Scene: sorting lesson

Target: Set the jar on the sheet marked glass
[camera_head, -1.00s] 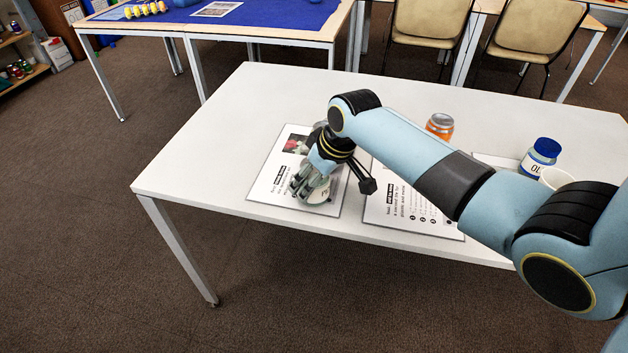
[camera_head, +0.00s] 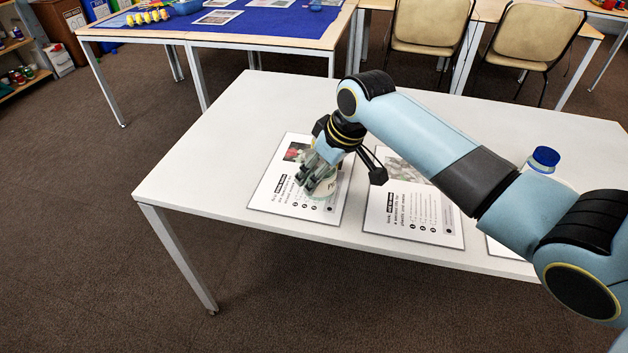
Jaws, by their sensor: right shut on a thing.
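My right gripper (camera_head: 322,178) is shut on a pale, rounded thing (camera_head: 324,189) at the left sheet (camera_head: 268,200). The fingers hide most of that thing, and I cannot tell whether it is the jar. Whether it touches the sheet is also unclear. The left sheet has a red and green picture. The middle sheet (camera_head: 400,228) has a grey picture and lies beside it. A right sheet (camera_head: 503,249) is mostly hidden by my arm. Their titles are too small to read. A blue-lidded container (camera_head: 545,157) shows partly behind my arm. My left gripper is not in view.
The white table (camera_head: 230,130) is clear at its left and back. My right arm covers much of its right side. Behind it stand a blue-topped table (camera_head: 270,27) and two tan chairs (camera_head: 430,25).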

